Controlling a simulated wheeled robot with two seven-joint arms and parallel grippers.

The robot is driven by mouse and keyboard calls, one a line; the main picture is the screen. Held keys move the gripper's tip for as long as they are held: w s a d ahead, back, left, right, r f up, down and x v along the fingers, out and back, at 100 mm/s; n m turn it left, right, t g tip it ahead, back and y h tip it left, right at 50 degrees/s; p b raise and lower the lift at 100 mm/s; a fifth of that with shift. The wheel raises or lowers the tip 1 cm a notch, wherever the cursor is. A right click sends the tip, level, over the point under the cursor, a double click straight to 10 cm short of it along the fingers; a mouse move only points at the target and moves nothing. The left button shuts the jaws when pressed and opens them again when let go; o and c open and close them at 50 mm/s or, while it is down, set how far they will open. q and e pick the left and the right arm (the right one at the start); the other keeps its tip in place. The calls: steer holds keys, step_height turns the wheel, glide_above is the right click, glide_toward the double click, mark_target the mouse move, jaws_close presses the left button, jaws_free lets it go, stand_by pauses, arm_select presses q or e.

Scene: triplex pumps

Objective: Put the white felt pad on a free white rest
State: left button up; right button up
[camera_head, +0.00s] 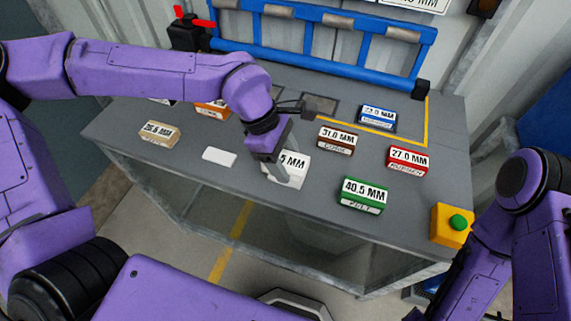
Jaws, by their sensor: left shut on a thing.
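The white pad (296,162) is a white block with a black label ending in "5 MM", on the grey bench in the middle of the camera_head view. My left gripper (277,171) points down over its left side and is shut on it, hiding part of the label. I cannot tell whether the pad touches the bench or is raised. A flat, bare white rest (219,157) lies to its left, with nothing on it. My right arm shows at the right edge, but its gripper is out of view.
Labelled blocks stand around: beige (159,133), orange (212,110), brown (337,141), blue (377,118), red (407,160) and green (362,195). A yellow box with a green button (453,224) is at the front right. A blue rail (318,55) runs along the back.

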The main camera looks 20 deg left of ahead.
mark_target(286, 168)
arm_select(q)
steer(key=shift+f, duration=1.55)
steer(key=shift+f, duration=0.1)
steer(key=o, duration=1.1)
steer(key=shift+f, duration=0.1)
steer(key=shift+c, duration=0.2)
steer(key=shift+r, duration=0.25)
steer(key=v, duration=1.2)
steer(key=shift+w, duration=0.1)
